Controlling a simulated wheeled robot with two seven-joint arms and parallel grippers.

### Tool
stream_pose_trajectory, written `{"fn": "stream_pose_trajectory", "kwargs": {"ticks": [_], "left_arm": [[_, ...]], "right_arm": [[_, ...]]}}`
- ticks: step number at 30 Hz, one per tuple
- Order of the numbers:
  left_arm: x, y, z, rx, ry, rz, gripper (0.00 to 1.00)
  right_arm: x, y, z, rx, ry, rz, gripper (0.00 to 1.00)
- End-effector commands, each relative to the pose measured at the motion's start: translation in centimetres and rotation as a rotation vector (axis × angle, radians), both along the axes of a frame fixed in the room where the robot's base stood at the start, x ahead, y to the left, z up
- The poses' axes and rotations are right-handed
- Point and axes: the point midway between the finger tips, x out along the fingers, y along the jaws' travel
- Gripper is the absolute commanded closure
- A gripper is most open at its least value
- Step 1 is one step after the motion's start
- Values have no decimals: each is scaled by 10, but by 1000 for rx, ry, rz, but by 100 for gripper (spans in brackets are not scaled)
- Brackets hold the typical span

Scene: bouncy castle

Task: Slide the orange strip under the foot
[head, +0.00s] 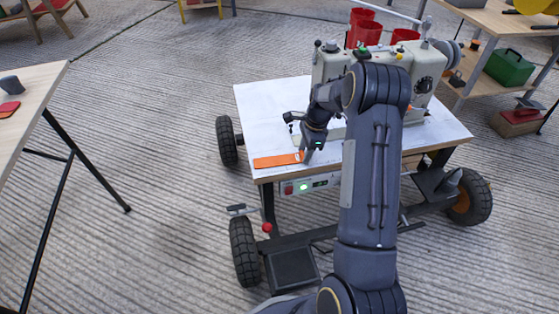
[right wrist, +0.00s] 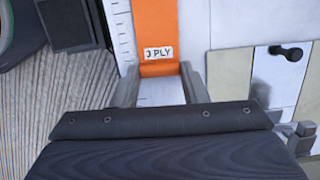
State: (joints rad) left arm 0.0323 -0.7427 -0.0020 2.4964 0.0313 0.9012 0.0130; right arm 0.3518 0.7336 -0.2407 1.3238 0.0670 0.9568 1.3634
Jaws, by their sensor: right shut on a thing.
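The orange strip (head: 277,160) lies flat along the front left edge of the white tabletop (head: 262,112). In the right wrist view the strip (right wrist: 156,25) carries a white "3 PLY" label near its end. My right gripper (head: 304,157) is at the strip's right end, shut on it, with one finger on each side of that end in the wrist view (right wrist: 158,78). The pale sewing machine (head: 331,68) stands at the back of the tabletop. My right arm covers much of the machine, and I cannot make out its foot. My left gripper is out of view.
The table stands on a wheeled frame with black tyres (head: 228,141). A control box (head: 310,184) with a green light hangs under its front edge. Red cups (head: 364,26) stand behind the machine. Another table (head: 28,88) is at the left; open floor lies between.

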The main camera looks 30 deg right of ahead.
Motion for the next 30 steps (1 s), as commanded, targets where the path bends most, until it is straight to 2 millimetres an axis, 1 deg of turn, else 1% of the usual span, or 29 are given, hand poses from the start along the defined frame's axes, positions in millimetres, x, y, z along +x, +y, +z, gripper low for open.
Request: {"fn": "stream_pose_trajectory", "kwargs": {"ticks": [8, 24, 30], "left_arm": [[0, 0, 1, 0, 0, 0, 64], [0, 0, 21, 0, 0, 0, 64], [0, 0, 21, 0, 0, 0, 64]], "right_arm": [[0, 0, 1, 0, 0, 0, 73], [0, 0, 22, 1, 0, 0, 73], [0, 0, 22, 0, 0, 0, 73]]}}
